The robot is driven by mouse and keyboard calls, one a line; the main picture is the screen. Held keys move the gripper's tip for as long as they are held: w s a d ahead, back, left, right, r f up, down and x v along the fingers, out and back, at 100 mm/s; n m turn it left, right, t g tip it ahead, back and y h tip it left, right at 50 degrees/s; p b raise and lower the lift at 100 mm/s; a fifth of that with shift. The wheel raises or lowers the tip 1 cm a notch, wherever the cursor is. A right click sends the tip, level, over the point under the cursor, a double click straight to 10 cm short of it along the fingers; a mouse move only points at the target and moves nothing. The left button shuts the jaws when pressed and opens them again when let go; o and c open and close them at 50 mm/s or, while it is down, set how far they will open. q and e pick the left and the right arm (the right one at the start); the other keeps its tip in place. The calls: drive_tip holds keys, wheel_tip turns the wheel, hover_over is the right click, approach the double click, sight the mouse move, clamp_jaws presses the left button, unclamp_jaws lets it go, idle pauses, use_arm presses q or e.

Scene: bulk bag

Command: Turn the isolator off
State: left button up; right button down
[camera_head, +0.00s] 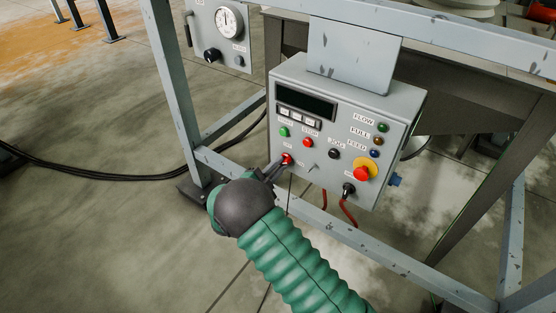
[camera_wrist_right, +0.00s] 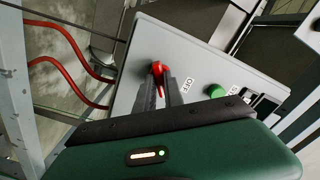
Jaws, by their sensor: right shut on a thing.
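The isolator is a red rotary knob (camera_head: 287,158) at the lower left of the grey control box (camera_head: 310,172). It also shows in the right wrist view (camera_wrist_right: 157,69), with its red handle between my fingers. My right gripper (camera_head: 279,165) is shut on this knob, and its fingers (camera_wrist_right: 160,92) partly cover it. An OFF label (camera_wrist_right: 187,84) is printed beside the knob in the wrist view. My left gripper is not in view.
The box also carries a green button (camera_head: 284,132), a red button (camera_head: 308,142), a black knob (camera_head: 334,154) and a red emergency stop on yellow (camera_head: 362,172). Red cables (camera_head: 347,212) hang below. Grey frame posts (camera_head: 178,90) stand around it. A gauge panel (camera_head: 222,35) is behind, upper left.

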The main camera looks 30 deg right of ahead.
drive_tip(key=n+p, duration=0.4)
drive_tip(key=n, duration=0.1)
drive_tip(key=shift+s+n, duration=0.15)
drive_tip(key=shift+n, duration=0.15)
drive_tip(key=n+p, duration=0.2)
drive_tip(key=n, duration=0.3)
drive_tip(key=shift+f+p, duration=0.15)
drive_tip(key=shift+p, duration=0.15)
drive_tip(key=shift+n, duration=0.3)
drive_tip(key=c, duration=1.4)
unclamp_jaws()
drive_tip(key=shift+c, duration=0.2)
drive_tip(key=shift+a, duration=0.1)
drive_tip(key=p+v, duration=0.1)
drive_tip(key=v, duration=1.5)
drive_tip(key=shift+a+p, duration=0.3)
drive_tip(key=shift+a, duration=0.05)
